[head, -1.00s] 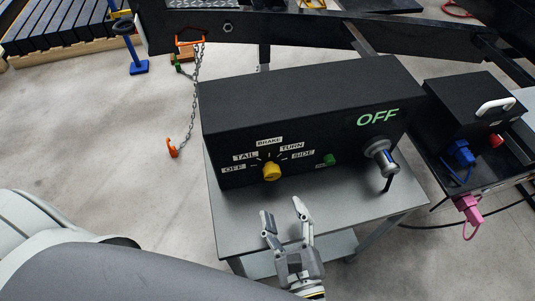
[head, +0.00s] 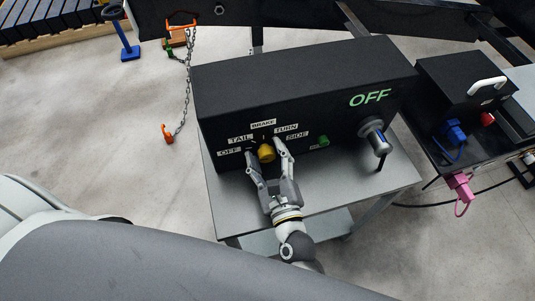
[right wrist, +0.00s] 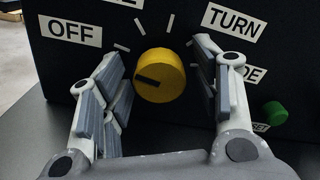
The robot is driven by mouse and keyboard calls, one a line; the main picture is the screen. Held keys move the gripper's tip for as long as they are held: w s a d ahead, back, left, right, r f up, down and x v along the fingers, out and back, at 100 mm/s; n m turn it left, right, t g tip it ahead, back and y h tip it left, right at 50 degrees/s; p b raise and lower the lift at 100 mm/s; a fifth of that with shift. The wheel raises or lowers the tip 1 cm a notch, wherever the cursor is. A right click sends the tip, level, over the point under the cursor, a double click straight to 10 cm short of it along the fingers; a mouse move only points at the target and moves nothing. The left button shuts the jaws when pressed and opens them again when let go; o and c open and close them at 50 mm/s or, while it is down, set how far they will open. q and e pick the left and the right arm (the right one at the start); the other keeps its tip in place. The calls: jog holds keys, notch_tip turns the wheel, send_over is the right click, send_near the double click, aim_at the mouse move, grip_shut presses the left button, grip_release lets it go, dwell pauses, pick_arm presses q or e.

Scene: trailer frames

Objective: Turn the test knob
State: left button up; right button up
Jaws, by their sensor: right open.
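The yellow test knob (head: 266,153) is on the front of a black test box (head: 300,85), ringed by labels OFF, TAIL, BRAKE, TURN and SIDE. My right gripper (head: 266,151) is open, with one finger on each side of the knob. In the right wrist view the knob (right wrist: 160,76) sits between the open fingers, with a visible gap at each side. Its dark pointer mark points left, toward the OFF label (right wrist: 71,31). The box display (head: 370,97) reads OFF in green. My left gripper is not in view.
A green button (head: 323,141) and a silver connector (head: 374,137) are on the box front, right of the knob. The box stands on a grey cart (head: 355,190). Right of it is another black box (head: 465,90) with blue and pink plugs. A chain (head: 186,90) hangs at left.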

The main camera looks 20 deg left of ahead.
jog(key=shift+c, duration=0.2)
jog(key=c, duration=1)
